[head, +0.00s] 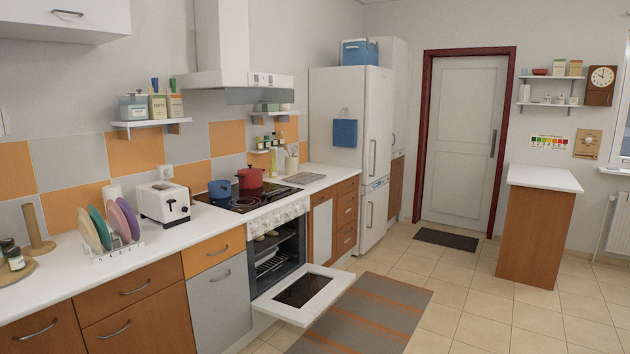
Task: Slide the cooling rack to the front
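A flat grey rack-like piece (303,178), which looks like the cooling rack, lies on the white counter to the right of the stove. It is small in view, so its wires are hard to make out. The oven (301,290) stands open with its door folded down. Inside it, a wire rack (270,264) shows in the dark cavity, with a few light round items above it. My gripper is not in view.
A red pot (251,182) and a blue pan (220,188) are at the stove. The lowered oven door juts over the floor beside a striped rug (375,312). A wooden island (537,230) stands at the right.

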